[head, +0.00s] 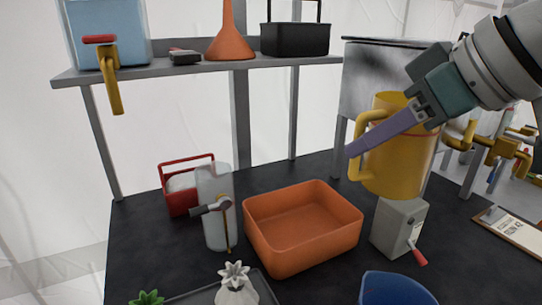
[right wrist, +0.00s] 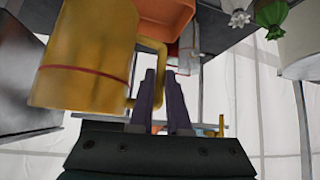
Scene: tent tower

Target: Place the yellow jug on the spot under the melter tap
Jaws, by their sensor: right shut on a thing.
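The yellow jug (head: 400,165) with a thin red band is upright in the head view, apparently held in the air in front of the grey metal tank (head: 367,80). My right gripper (head: 353,150) is shut on its handle; its purple fingers also show in the right wrist view (right wrist: 159,75), with the jug (right wrist: 85,60) to their left. Yellow taps and pipes (head: 468,135) show right of the tank, partly behind my arm. I cannot tell which is the melter tap, and no marked spot under it is visible. My left gripper is out of view.
A grey box (head: 396,232) with a red-handled lever stands below the jug. An orange bin (head: 303,255), clear bottle (head: 215,185), red caddy (head: 180,202) and blue bowl (head: 395,290) stand on the dark table. A shelf (head: 200,66) holds a light-blue container (head: 125,25) with a yellow tap.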

